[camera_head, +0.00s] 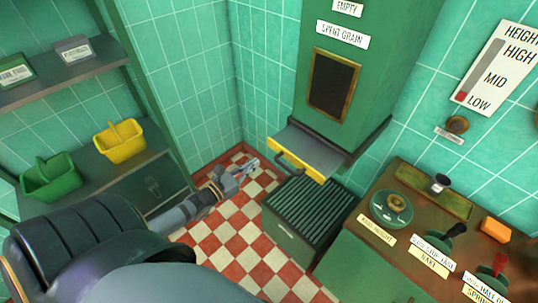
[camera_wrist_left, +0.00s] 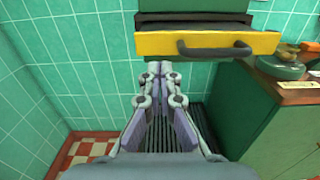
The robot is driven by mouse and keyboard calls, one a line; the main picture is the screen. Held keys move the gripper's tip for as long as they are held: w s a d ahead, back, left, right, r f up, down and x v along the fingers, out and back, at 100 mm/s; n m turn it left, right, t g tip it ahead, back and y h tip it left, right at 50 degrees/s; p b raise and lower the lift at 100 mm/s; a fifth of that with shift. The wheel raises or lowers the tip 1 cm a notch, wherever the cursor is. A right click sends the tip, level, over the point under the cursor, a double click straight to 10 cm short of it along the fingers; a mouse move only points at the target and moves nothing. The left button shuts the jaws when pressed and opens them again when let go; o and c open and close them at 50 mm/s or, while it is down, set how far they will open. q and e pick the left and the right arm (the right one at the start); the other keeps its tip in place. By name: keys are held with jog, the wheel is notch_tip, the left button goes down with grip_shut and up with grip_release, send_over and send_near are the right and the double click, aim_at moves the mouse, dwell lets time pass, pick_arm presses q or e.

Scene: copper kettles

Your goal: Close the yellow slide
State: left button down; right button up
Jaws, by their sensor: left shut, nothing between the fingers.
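The yellow slide (camera_head: 304,158) is a flat grey plate with a yellow front and a dark bar handle (camera_head: 288,163). It sticks out from under the green spent grain chute (camera_head: 345,75). In the left wrist view the slide's yellow front (camera_wrist_left: 155,44) spans the top, with its dark handle (camera_wrist_left: 215,50) right of centre. My left gripper (camera_head: 250,165) is shut and empty, to the left of the slide in the head view. In the wrist view its fingertips (camera_wrist_left: 160,68) point toward the slide's front, below its lower edge; I cannot tell the gap. My right gripper is out of view.
A slatted green bin (camera_head: 312,210) stands on the checkered floor below the slide. A control desk (camera_head: 365,265) with knobs and levers is at the right. Shelves at the left hold green (camera_head: 50,178) and yellow baskets (camera_head: 119,141). A gauge (camera_head: 495,65) hangs on the wall.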

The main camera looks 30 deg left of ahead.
aim_at(275, 147)
pick_arm(q)
jog(key=b+x, duration=0.2)
jog(key=x, duration=0.5)
jog(key=shift+w+d, duration=0.1)
jog(key=shift+w, duration=0.5)
